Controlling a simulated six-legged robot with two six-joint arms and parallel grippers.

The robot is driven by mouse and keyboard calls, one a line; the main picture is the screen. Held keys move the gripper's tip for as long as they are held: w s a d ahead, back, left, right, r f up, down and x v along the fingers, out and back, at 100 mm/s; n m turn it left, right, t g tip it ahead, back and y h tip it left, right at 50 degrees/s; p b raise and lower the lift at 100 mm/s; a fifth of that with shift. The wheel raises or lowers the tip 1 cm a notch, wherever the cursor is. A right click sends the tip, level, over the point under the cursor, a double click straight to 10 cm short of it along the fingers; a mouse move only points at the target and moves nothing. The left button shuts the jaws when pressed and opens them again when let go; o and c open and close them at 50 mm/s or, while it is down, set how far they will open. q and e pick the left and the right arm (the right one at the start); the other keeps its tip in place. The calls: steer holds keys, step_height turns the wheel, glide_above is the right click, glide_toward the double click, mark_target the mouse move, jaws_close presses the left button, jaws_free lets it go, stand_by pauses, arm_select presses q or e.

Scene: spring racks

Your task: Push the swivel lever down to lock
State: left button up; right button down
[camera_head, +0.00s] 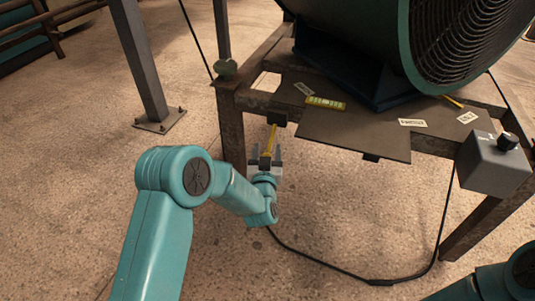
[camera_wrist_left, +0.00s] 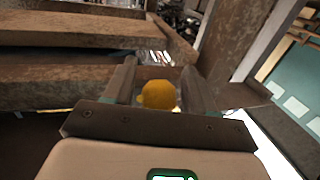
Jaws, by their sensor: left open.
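The swivel lever (camera_head: 271,138) is a thin yellow bar below the front left edge of the rusty bench in the head view. It slants steeply from a dark mount (camera_head: 277,119) down to my left gripper (camera_head: 266,155). The gripper's two grey fingers are open, one on each side of the lever's lower end. In the left wrist view the rounded yellow end of the lever (camera_wrist_left: 159,95) shows between the open fingers (camera_wrist_left: 159,72). I cannot tell whether a finger touches it. Part of my right arm is at the bottom right; its gripper is out of frame.
A large teal blower (camera_head: 350,45) stands on the rusty bench (camera_head: 228,130). A spirit level (camera_head: 325,102) and paper labels lie on top. A grey box with a black knob (camera_head: 507,141) is at the right. A black cable (camera_head: 330,268) loops across the floor. A grey post (camera_head: 140,60) stands left.

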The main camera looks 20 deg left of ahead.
arm_select(q)
jaws_close()
steer(key=shift+s+r+g+p, duration=0.2)
steer(key=shift+r+g+p, duration=0.15)
steer(key=shift+p, duration=0.25)
steer(key=shift+f, duration=0.2)
jaws_free()
arm_select(e)
steer(key=shift+s+r, duration=0.3)
steer(key=shift+r, duration=0.15)
arm_select(q)
steer(key=f+p+v, duration=0.1)
steer(key=p+v, duration=0.3)
steer(key=v, duration=1.2)
steer(key=shift+s+r, duration=0.2)
steer(key=shift+r, duration=0.25)
arm_select(e)
steer(key=shift+g, duration=0.7)
steer(key=shift+s+a+r, duration=0.2)
steer(key=shift+s+r, duration=0.6)
steer(key=shift+r, duration=0.25)
steer(key=shift+s+a+r, duration=0.15)
steer(key=shift+s+r, duration=0.6)
steer(key=shift+r, duration=0.3)
